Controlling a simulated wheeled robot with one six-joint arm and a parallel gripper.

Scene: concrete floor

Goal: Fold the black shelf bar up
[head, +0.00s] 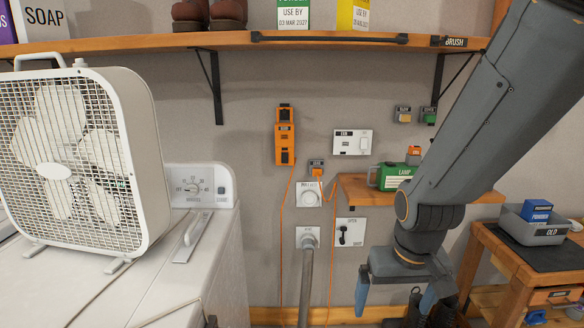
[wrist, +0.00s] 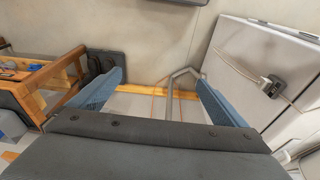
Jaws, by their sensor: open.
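The black shelf bar (head: 330,38) runs along the front edge of the wooden shelf (head: 160,44) at the top of the head view. It lies level, close against the shelf edge, with a thicker end at each side. My gripper (head: 393,306) is well below the bar and to its right, pointing down in front of the wall. It is open, with nothing between its fingers. In the wrist view my gripper's (wrist: 158,80) two blue fingers stand apart over the floor. I cannot make out the bar in that view.
A white box fan (head: 85,160) stands on a white appliance (head: 190,270) at the left. A small wall shelf (head: 360,190) holds a green lamp box (head: 395,176). A wooden bench (head: 500,262) with a grey bin (head: 535,232) stands at the right. Boots and boxes sit on the upper shelf.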

